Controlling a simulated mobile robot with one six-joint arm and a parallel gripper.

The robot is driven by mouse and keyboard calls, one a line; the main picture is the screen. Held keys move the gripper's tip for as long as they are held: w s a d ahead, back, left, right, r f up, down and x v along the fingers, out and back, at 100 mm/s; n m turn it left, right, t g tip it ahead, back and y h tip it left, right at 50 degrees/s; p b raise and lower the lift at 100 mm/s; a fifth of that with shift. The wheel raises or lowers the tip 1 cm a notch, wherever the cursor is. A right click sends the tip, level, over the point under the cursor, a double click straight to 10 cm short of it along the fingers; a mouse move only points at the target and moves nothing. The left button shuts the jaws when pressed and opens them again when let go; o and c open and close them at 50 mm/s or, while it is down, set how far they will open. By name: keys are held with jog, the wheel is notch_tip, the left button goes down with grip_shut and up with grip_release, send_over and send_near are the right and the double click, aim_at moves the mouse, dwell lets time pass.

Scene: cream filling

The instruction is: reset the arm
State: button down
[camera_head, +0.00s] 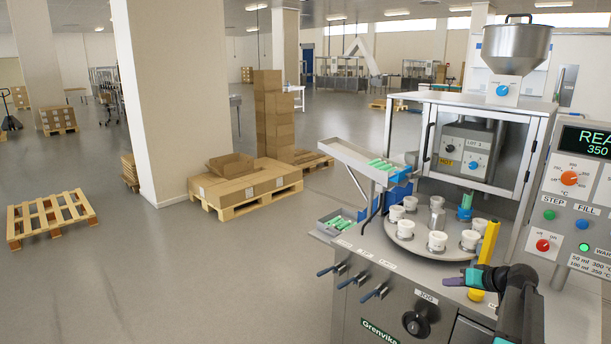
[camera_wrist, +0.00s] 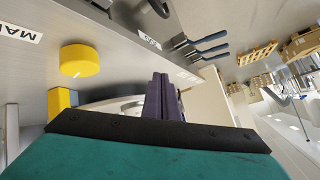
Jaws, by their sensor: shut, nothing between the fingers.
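My gripper (camera_head: 450,282) is in front of the filling machine, at the front edge of its table, pointing left in the head view. Its purple fingers are together and hold nothing. They also show shut in the wrist view (camera_wrist: 161,95), above the teal gripper body. My dark arm comes in from the lower right of the head view and hides part of the machine front.
The round turntable (camera_head: 407,238) with several white cups stands just behind my gripper. A yellow post (camera_head: 489,241) is close to the gripper. A yellow knob (camera_wrist: 80,60) shows in the wrist view. The control panel (camera_head: 577,200) is at right. Open floor lies left.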

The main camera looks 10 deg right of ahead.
jog(key=w+a+f+n+g+y, duration=0.1)
jog(key=w+a+f+g, duration=0.1)
jog(key=a+f, duration=0.8)
jog(key=s+a+f+n+g+y, duration=0.1)
jog(key=s+a+f+g, duration=0.3)
jog(key=a+f, duration=0.85)
jog(key=s+a+f+n+g+y, duration=0.15)
jog(key=s+a+f, duration=0.6)
jog(key=a, duration=0.75)
jog(key=s+a+f+n+g+h, duration=0.1)
jog(key=s+a+f+g, duration=0.2)
jog(key=s+a+f, duration=0.45)
jog(key=s+a+f+n+g+h, duration=0.1)
jog(key=s+a+f+g, duration=0.3)
jog(key=s, duration=0.6)
jog(key=s+d+f+m+g+h, duration=0.1)
jog(key=s+d+f+m+h, duration=0.1)
jog(key=s, duration=1.1)
jog(key=d+m+h, duration=0.1)
jog(key=d+h, duration=0.1)
jog(key=d, duration=0.1)
jog(key=shift+d+f, duration=0.2)
jog(key=shift+d, duration=0.05)
